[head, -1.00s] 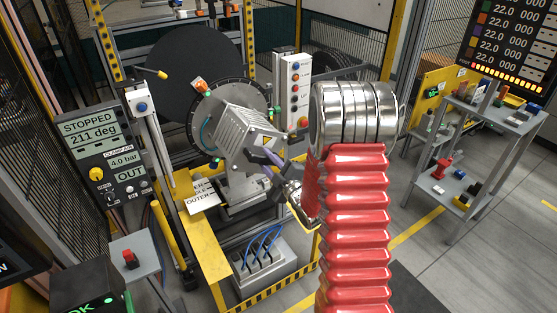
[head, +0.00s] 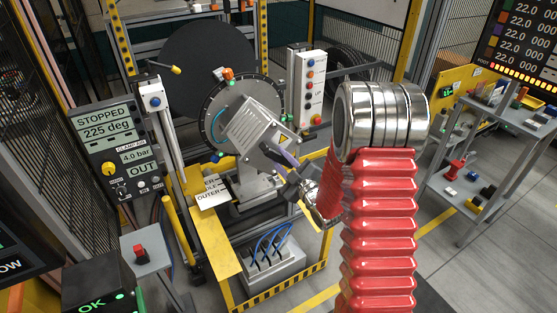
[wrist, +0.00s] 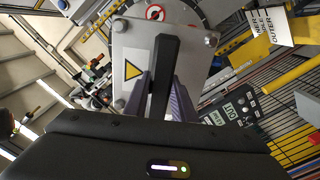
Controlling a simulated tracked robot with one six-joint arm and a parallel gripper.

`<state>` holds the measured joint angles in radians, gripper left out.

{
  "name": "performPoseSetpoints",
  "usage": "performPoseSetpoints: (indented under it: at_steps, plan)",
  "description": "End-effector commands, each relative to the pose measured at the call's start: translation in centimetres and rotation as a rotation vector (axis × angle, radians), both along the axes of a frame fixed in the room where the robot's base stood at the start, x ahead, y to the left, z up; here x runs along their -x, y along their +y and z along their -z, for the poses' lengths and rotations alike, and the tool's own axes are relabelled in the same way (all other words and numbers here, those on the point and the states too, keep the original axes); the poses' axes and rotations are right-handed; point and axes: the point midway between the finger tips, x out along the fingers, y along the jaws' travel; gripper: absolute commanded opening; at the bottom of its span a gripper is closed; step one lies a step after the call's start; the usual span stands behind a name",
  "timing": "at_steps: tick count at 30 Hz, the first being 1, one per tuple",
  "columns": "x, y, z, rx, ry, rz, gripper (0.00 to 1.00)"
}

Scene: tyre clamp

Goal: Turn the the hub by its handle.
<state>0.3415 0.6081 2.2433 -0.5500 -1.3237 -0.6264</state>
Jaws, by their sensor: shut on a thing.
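The hub (head: 214,103) is a dark round plate with a marked rim, carrying a grey ribbed box and an orange fitting, in the middle of the head view. In the wrist view the handle (wrist: 166,62) is a black bar in front of a light plate with a warning triangle. My gripper (wrist: 163,98) has its two purple-grey fingers on either side of the handle, shut on it. In the head view my gripper (head: 279,155) is at the lower right of the grey box, and the handle is mostly hidden there.
A display panel (head: 105,130) at left reads STOPPED, 225 deg, 4.0 bar, OUT. A button box (head: 309,88) stands right of the hub. A yellow-and-black edged frame (head: 227,262) with a grey valve block (head: 268,262) lies below. A shelf cart (head: 480,165) is at right.

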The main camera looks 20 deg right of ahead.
Motion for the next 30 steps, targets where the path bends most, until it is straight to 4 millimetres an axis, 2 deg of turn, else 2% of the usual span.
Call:
performPoseSetpoints:
  at_steps: [1,3,4,12,23,30]
  plan:
    - [0.3,0.3,0.7,-0.003,0.018,-0.004,0.00]
    - [0.3,0.3,0.7,-0.003,0.017,-0.005,0.00]
    - [0.3,0.3,0.7,-0.003,0.017,-0.005,0.24]
    - [0.2,0.2,0.4,-0.001,0.010,-0.004,0.42]
    - [0.6,0.0,0.2,0.000,0.005,-0.002,0.42]
    - [3.3,-0.5,0.2,-0.001,0.006,0.000,0.42]
